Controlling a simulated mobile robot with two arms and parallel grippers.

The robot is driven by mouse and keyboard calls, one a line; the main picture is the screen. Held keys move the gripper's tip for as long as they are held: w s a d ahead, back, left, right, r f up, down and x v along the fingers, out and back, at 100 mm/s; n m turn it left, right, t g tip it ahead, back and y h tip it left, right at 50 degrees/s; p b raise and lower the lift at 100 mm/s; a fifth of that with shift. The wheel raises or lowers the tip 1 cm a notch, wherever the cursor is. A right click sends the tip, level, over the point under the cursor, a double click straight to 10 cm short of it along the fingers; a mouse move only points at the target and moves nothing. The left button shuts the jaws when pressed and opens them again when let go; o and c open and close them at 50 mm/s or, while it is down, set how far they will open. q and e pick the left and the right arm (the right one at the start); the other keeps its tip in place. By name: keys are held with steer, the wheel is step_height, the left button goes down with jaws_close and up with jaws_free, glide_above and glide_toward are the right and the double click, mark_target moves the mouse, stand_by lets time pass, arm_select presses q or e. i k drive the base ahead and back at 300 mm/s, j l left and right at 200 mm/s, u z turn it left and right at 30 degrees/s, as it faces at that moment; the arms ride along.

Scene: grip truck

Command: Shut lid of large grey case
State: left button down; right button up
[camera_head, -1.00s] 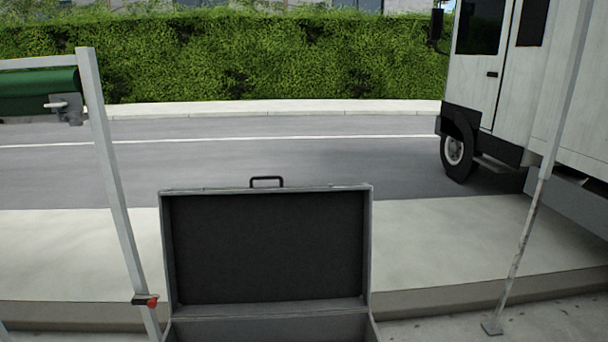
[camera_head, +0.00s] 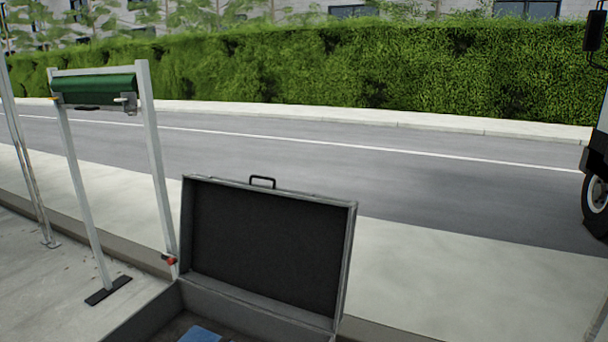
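The large grey case stands open at the bottom middle of the head view. Its lid (camera_head: 266,243) is raised about upright, with the dark inside facing me and a black handle (camera_head: 262,182) on its top edge. The case's lower part (camera_head: 232,309) is cut off by the bottom of the picture. A blue item (camera_head: 201,334) lies inside it. Neither of my grippers is in view.
A metal frame with a green roll (camera_head: 95,88) stands left of the case, its foot on the pavement. A thin pole (camera_head: 28,165) is at far left. A truck's front wheel (camera_head: 596,195) shows at the right edge. The road behind is clear.

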mark_target(284, 253)
steer(key=i+l, duration=0.2)
steer(key=l, duration=0.2)
steer(key=i+l, duration=0.2)
steer(key=l, duration=0.15)
steer(key=i+l+u, duration=0.1)
steer(key=l, duration=0.3)
steer(key=i+l, duration=0.3)
steer(key=i+l+u, duration=0.1)
steer(key=l, duration=0.35)
steer(key=i, duration=0.1)
